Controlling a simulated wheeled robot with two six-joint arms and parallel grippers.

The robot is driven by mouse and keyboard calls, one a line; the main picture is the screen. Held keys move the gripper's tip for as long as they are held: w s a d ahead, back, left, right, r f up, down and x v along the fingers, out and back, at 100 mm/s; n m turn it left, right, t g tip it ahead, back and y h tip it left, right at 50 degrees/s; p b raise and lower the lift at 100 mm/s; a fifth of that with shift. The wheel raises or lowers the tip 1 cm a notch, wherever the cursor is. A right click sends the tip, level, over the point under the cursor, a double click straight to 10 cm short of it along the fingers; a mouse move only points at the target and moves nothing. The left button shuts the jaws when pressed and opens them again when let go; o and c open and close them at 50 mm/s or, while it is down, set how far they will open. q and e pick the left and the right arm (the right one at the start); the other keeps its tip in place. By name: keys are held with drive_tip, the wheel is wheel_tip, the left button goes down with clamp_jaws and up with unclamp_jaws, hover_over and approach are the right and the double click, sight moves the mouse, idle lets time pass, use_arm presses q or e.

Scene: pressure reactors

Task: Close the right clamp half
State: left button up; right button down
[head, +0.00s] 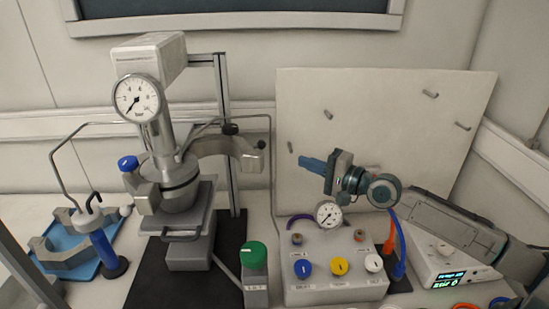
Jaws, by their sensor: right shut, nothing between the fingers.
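The reactor vessel (180,182) stands upright left of centre, under a column with a pressure gauge (137,97). The right clamp half (222,147) is a curved grey metal jaw. It reaches out to the right of the vessel, its blocky end (250,160) standing well apart from the vessel body. Another grey clamp piece (145,192) sits at the vessel's left front. My right gripper (311,165) is right of the clamp half, pointing left, with its blue fingers shut and empty. A gap shows between the fingertips and the clamp end. My left gripper is out of view.
A control box (335,285) with coloured knobs and a gauge stands below my right gripper. A panel (385,120) with short pegs stands behind it. A blue tray (102,268) with a loose grey half ring (68,257) lies at left. A green-capped block (254,275) stands in front.

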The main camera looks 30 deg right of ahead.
drive_tip(key=p+x, duration=0.3)
drive_tip(key=x, duration=0.7)
drive_tip(key=s+a+p, duration=0.2)
drive_tip(key=s, duration=0.1)
drive_tip(key=shift+s+a+p, duration=0.25)
drive_tip(key=shift+p, duration=0.1)
drive_tip(key=shift+w, duration=0.1)
